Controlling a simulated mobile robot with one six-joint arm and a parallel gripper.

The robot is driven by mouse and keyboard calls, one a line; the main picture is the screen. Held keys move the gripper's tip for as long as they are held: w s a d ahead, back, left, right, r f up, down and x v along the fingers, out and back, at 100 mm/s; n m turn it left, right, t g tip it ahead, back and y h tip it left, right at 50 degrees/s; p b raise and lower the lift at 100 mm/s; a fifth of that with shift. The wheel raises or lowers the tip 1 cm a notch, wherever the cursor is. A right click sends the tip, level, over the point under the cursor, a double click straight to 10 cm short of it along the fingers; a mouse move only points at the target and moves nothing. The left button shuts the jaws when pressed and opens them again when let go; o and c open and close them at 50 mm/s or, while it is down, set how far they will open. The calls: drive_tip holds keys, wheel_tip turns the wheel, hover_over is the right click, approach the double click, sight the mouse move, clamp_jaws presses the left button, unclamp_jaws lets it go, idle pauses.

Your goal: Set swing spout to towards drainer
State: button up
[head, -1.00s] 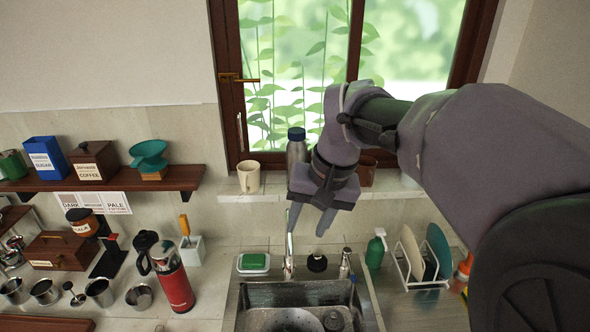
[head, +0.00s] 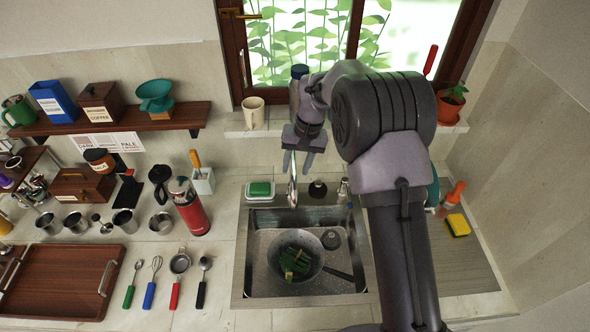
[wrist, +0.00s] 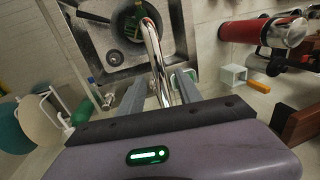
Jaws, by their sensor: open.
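The chrome swing spout (head: 292,186) rises behind the sink (head: 242,262). In the wrist view the spout (wrist: 153,50) is a tall arch passing between my fingers, its far end over the basin near the pan. My gripper (head: 297,170) is open, its fingers pointing down at the top of the spout. In the wrist view my gripper (wrist: 160,82) has one finger on each side of the spout; I cannot tell whether either touches it. The dish drainer with plates (wrist: 68,128) shows at the left of the wrist view; my arm mostly hides it in the head view.
A green sponge dish (head: 260,190) and a red flask (head: 188,207) stand left of the spout. A mug (head: 254,113) sits on the sill. A green bottle (wrist: 82,112) is near the drainer.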

drive_tip(key=shift+a+f, duration=0.25)
drive_tip(key=shift+f, duration=0.7)
clamp_jaws()
idle(0.7)
